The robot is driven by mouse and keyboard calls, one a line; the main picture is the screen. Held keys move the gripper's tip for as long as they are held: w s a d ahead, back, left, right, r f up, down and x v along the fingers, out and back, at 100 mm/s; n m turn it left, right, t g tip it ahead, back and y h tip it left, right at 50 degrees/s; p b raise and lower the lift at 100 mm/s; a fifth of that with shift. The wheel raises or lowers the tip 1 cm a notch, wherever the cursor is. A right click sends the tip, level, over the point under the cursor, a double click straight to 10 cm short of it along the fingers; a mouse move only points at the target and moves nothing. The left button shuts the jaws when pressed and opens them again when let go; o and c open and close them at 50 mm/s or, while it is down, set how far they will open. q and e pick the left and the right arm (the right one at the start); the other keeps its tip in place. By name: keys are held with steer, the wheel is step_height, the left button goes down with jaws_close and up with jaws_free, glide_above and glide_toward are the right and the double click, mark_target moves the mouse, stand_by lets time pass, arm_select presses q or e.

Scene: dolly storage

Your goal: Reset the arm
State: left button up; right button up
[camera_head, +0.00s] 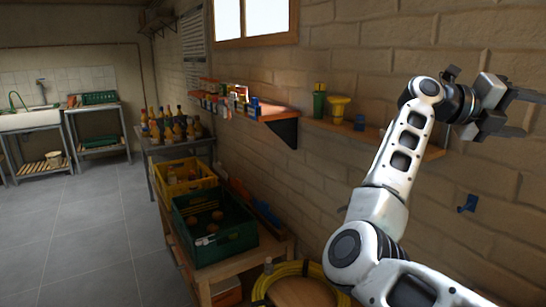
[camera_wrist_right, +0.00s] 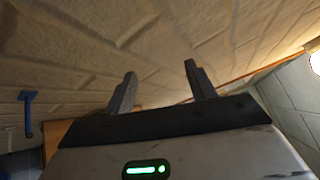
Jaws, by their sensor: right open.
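My right arm reaches up from the lower right of the head view. Its gripper (camera_head: 512,110) is raised in front of the brick wall, beside the right part of the small wall shelf. In the right wrist view the two fingers of the right gripper (camera_wrist_right: 160,88) stand apart with nothing between them, and the brick wall (camera_wrist_right: 160,40) lies behind them. My left gripper shows in neither view.
A green crate (camera_head: 212,256) and a yellow crate (camera_head: 205,181) stand on a low wooden bench. Small packages line a wall shelf (camera_head: 275,113). A yellow hose coil (camera_head: 262,284) lies below. Bottles stand on a back table. The grey floor (camera_head: 80,240) at left is clear.

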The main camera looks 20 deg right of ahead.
steer(key=w+a+f+n+t+h, duration=0.5)
steer(key=w+a+n+t+h, duration=0.45)
steer(key=n+t, duration=0.7)
steer(key=w+a+f+n+t+y, duration=0.1)
steer(key=a+f+n+t+y, duration=0.6)
steer(key=f+n+y, duration=0.4)
steer(key=w+a+f+n+t+y, duration=0.2)
steer(key=a+f+n+t+y, duration=0.3)
steer(key=a+f+n+y, duration=0.6)
steer(key=s+a+f+n+g+y, duration=0.2)
steer(key=s+a+f+n+g, duration=0.15)
steer(key=f, duration=0.25)
steer(key=s+a+f+n+g+y, duration=0.2)
steer(key=s+a+f+n, duration=0.15)
steer(key=f, duration=0.35)
steer(key=s+a+f+n+g+y, duration=0.1)
steer(key=s+a+f+g, duration=0.2)
steer(key=s+f, duration=0.3)
steer(key=s+a+f+n+g+y, duration=0.1)
steer(key=s+a+f+g, duration=0.2)
steer(key=s+f, duration=0.4)
steer(key=s, duration=0.4)
steer(key=shift+a+g, duration=0.25)
steer(key=shift+g, duration=0.05)
